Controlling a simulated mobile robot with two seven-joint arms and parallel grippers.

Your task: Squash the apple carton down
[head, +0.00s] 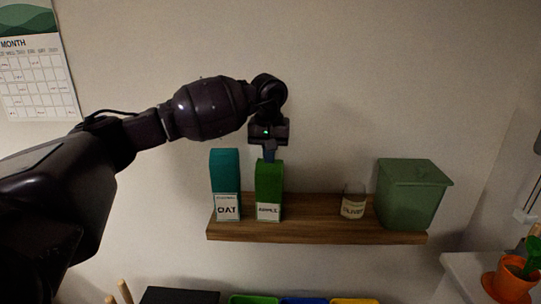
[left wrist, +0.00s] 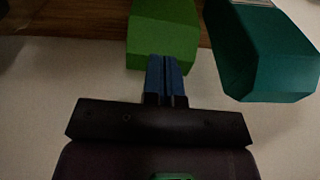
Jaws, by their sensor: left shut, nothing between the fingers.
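The green apple carton (head: 269,184) stands upright on the wooden wall shelf (head: 312,232), with a white label low on its front. My left gripper (head: 269,156) is shut and empty, pointing down at the top of the carton. In the left wrist view the shut blue fingers (left wrist: 163,62) overlap the near edge of the green carton (left wrist: 163,30). I cannot tell whether they touch it. My right gripper is not in view.
A teal oat carton (head: 225,178) stands just left of the apple carton. A jar (head: 353,203) and a green lidded bin (head: 410,195) stand farther right on the shelf. An orange flowerpot (head: 510,281) is at lower right. Shelf room is free between apple carton and jar.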

